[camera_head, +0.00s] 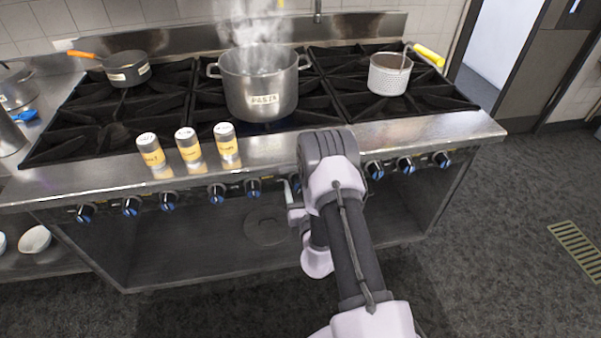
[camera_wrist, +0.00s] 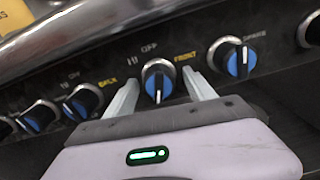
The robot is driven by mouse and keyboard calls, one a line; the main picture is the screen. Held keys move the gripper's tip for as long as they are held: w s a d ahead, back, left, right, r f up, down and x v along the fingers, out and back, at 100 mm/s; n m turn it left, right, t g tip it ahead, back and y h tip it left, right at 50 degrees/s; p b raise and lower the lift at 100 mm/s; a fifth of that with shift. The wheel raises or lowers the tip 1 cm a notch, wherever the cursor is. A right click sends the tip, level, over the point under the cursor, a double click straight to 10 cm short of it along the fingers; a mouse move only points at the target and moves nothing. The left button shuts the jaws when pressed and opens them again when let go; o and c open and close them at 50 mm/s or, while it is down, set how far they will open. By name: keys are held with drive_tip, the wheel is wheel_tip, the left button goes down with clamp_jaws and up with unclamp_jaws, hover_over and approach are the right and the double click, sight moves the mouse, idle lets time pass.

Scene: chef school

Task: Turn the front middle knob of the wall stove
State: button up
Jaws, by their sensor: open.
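The wall stove (camera_head: 430,128) is a wide steel range with a row of black-and-blue knobs along its front panel. In the wrist view, a knob labelled FRONT (camera_wrist: 158,84) sits between the fingers of my gripper (camera_wrist: 162,78), which is open. One finger is on each side of the knob; I cannot tell whether they touch it. The knob's white line is close to vertical, with OFF printed above it. Neighbouring knobs (camera_wrist: 240,62) stand on both sides. In the head view, my arm hides most of the gripper and the knob.
A steaming pasta pot (camera_head: 260,85) stands on the middle burners. Three shakers (camera_head: 188,146) stand on the front ledge.

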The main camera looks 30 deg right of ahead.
drive_tip(key=shift+w, duration=0.3)
drive_tip(key=shift+s, duration=0.1)
drive_tip(key=shift+c, duration=1)
drive_tip(key=c, duration=1.2)
drive_tip(key=shift+o, duration=0.2)
